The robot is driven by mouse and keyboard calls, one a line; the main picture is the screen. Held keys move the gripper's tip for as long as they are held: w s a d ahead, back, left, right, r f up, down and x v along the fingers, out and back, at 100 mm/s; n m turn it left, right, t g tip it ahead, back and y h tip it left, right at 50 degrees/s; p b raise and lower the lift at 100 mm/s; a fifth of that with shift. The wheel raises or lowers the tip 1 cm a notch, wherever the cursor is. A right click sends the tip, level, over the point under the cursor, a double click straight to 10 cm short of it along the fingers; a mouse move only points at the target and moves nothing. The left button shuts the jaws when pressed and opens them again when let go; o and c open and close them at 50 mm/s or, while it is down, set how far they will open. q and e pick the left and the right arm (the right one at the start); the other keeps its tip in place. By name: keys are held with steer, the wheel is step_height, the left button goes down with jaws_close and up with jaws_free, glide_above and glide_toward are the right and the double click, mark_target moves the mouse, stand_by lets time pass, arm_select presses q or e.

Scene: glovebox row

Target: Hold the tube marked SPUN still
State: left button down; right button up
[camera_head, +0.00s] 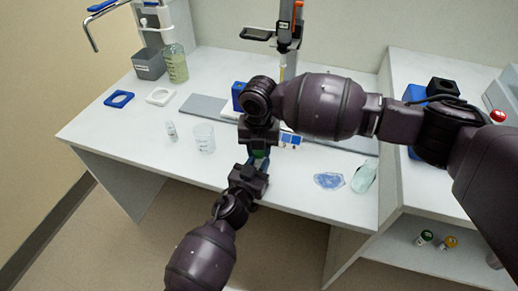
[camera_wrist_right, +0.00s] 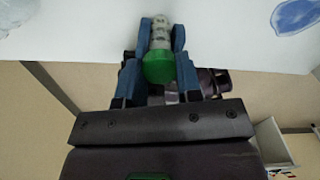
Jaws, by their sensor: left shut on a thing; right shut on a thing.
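A tube with a green cap (camera_wrist_right: 158,67) and a pale, marked body (camera_wrist_right: 160,38) shows in the right wrist view; I cannot read its marking. In the head view only a bit of green (camera_head: 259,154) shows between my two grippers. My right gripper (camera_wrist_right: 160,60) is shut on the tube, its blue fingers on either side. My left gripper (camera_head: 257,163) comes from the lower left and meets the same tube close to the right one, shut on it. Its fingertips are mostly hidden. The tube is above or by the bench's front edge.
On the white bench (camera_head: 110,125) stand a beaker (camera_head: 204,140), a small vial (camera_head: 171,131) and a yellowish bottle (camera_head: 175,66). Capped items (camera_head: 425,238) sit on the low shelf.

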steer(key=shift+r, duration=0.5)
steer(key=shift+r, duration=2)
arm_select(q)
steer(key=c, duration=0.8)
jaws_free()
